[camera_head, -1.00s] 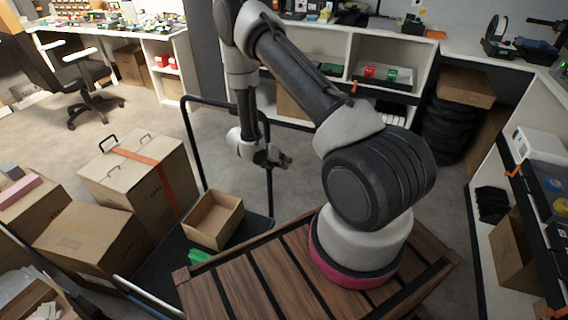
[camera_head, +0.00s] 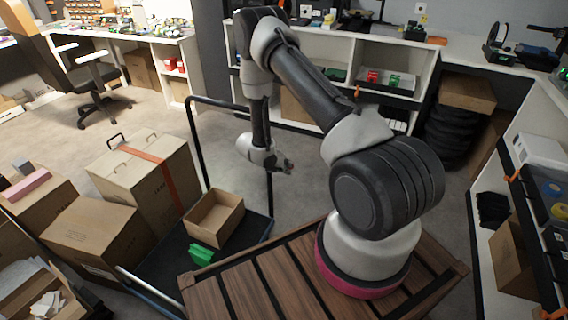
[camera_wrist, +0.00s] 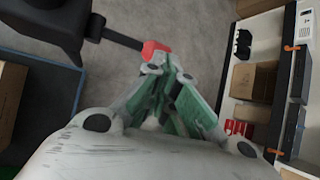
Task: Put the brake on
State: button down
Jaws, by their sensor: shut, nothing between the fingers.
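The brake lever is a short black bar with a red tip (camera_wrist: 154,50), reaching right from a dark housing (camera_wrist: 65,22) in the wrist view. My gripper (camera_wrist: 168,68) is shut and empty, its fingertips close to the red tip; I cannot tell whether they touch. In the head view my gripper (camera_head: 286,167) is beside the black upright handle (camera_head: 268,185) of the cart. The cart's dark blue deck (camera_head: 258,228) is below and left of it. The red tip cannot be made out in the head view now.
An open carton (camera_head: 229,226) and a green item (camera_head: 200,254) are on the cart deck. A strapped carton (camera_head: 120,185) and other boxes stand at left. Shelving (camera_head: 530,160) runs along the right. Grey floor (camera_head: 308,150) is clear around my gripper.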

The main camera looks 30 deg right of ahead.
jog(key=f, duration=0.2)
jog(key=shift+s+d+f, duration=0.15)
jog(key=shift+s+f, duration=0.05)
jog(key=shift+f, duration=0.15)
jog(key=shift+r, duration=0.15)
jog(key=shift+r, duration=0.65)
